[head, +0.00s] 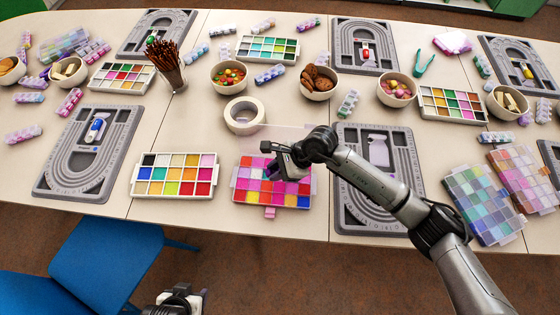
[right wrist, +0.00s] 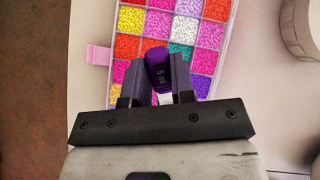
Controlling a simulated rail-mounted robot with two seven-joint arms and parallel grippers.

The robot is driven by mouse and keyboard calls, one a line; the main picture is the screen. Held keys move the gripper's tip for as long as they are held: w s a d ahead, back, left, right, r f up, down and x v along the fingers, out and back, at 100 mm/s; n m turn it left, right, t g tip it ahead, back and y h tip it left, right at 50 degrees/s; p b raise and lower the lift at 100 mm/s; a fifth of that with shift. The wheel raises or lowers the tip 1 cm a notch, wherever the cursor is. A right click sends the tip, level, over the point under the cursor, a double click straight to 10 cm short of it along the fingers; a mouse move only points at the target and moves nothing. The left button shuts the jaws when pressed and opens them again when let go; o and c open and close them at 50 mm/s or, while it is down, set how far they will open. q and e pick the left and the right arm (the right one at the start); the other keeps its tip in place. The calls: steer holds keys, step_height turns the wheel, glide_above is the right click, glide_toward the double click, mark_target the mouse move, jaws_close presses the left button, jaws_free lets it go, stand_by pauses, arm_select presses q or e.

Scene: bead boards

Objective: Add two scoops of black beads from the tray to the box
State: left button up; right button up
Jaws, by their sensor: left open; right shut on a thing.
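My right gripper (head: 281,159) is shut on a purple scoop (right wrist: 157,70) marked 5 ml, which also shows in the right wrist view between the fingers (right wrist: 155,82). The scoop is over the bead box (head: 272,212), a clear-lidded box of pink, red, purple and other beads with a pink latch. The scoop's bowl and its contents are hidden. The white bead tray (head: 132,182) lies left of the box; its black beads (head: 149,160) are in the back left compartment. My left gripper (head: 178,297) is open and empty, low at the bottom edge, away from the table.
A roll of tape (head: 232,118) stands behind the box. A grey bead board (head: 350,215) lies to its right, partly under my right arm. Another grey board (head: 60,185) is left of the tray. A blue chair (head: 100,255) stands before the table.

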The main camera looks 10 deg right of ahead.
steer(key=shift+s+a+h+p, duration=0.1)
steer(key=shift+a+h+p, duration=0.4)
steer(key=shift+h+p, duration=0.3)
steer(key=a+f+h+p, duration=0.1)
steer(key=f+h, duration=0.1)
steer(key=h, duration=0.1)
steer(key=shift+s+a+t+p, duration=0.15)
steer(key=shift+a+t+p, duration=0.25)
steer(key=shift+a+h+p, duration=0.2)
steer(key=shift+h+p, duration=0.1)
steer(key=shift+h, duration=0.2)
steer(key=shift+a+r, duration=0.15)
steer(key=shift+r, duration=0.2)
steer(key=shift+a+r+h+p, duration=0.1)
steer(key=shift+r+h+p, duration=0.4)
steer(key=shift+r+p, duration=0.25)
steer(key=shift+a+r+t, duration=0.2)
steer(key=shift+r+t, duration=0.1)
